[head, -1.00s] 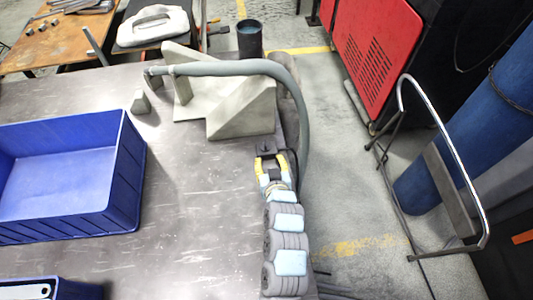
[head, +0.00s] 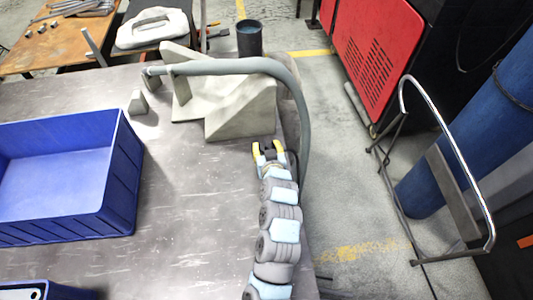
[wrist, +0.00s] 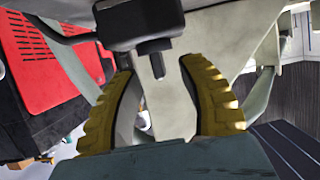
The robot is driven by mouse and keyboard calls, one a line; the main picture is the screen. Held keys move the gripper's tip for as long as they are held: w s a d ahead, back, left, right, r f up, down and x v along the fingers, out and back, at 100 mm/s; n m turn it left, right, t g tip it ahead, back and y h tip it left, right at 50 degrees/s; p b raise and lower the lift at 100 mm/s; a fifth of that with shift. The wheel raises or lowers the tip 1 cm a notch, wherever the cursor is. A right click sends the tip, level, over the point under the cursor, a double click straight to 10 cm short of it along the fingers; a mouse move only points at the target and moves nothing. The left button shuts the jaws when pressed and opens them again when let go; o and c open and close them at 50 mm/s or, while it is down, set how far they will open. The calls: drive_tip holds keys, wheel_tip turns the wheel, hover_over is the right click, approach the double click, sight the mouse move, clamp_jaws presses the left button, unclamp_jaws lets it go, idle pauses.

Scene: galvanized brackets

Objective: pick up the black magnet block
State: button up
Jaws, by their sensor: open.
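My gripper (head: 268,147) is open, with yellow fingers apart, near the right edge of the grey table, just in front of the grey angled bracket (head: 240,117). In the wrist view its ribbed fingers (wrist: 155,66) point up the picture with nothing gripped between them. In the head view a small dark shape shows around the fingertips; I cannot tell block from gripper there.
A grey-green hose (head: 225,67) arches over the bracket and down close along my arm's right side. A blue crate (head: 120,190) stands at left. A small grey piece (head: 138,102) and a dark cup (head: 249,40) are farther back. The table between crate and arm is clear.

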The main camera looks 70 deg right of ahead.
drive_tip(key=shift+x, duration=1)
drive_tip(key=shift+r, duration=0.1)
clamp_jaws()
